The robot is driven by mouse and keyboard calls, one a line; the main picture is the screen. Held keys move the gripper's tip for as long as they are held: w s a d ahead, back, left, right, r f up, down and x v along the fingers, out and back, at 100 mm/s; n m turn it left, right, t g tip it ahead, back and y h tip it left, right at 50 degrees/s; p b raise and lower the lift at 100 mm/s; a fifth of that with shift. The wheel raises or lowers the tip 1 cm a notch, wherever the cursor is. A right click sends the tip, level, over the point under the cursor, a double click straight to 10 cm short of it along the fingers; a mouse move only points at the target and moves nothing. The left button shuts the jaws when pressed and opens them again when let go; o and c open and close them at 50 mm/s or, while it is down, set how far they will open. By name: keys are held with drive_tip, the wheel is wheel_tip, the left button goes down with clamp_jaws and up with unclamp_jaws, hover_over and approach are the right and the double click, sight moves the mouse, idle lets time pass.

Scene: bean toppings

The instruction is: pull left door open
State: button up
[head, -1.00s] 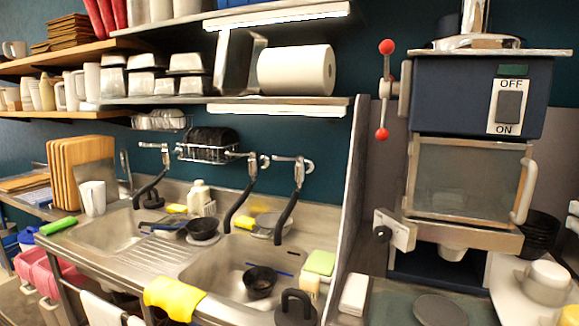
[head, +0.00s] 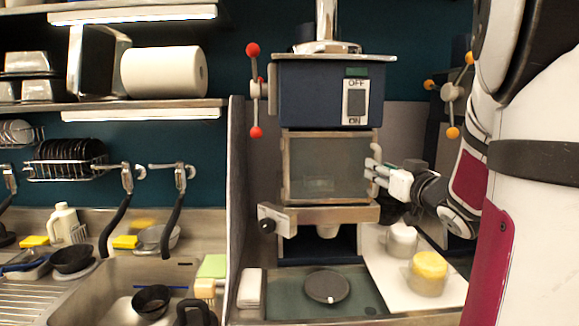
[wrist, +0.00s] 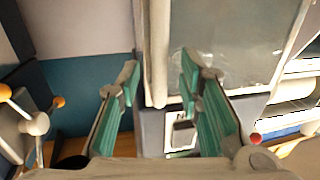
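The left door is a framed glass panel (head: 326,168) on the front of the dark blue machine, and it looks closed. Its pale vertical handle (head: 377,146) is on the door's right edge. My gripper (head: 372,171) is at the handle, coming from the right. In the wrist view, the handle (wrist: 156,55) runs between the two green-padded fingers of my gripper (wrist: 163,78). The fingers are apart, with gaps on both sides of the handle. The door glass (wrist: 225,40) shows at the right of that view. Part of the handle is hidden by the gripper in the head view.
The machine has an OFF/ON switch (head: 356,102) above the door and a red-balled lever (head: 254,92) at left. Below are a dark round disc (head: 327,286) and a jar with a yellow top (head: 430,268). A second machine is mostly hidden behind my arm.

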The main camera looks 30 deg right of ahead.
drive_tip(key=shift+x, duration=1.25)
clamp_jaws()
drive_tip(key=shift+a+b, duration=0.15)
drive_tip(key=shift+b, duration=0.3)
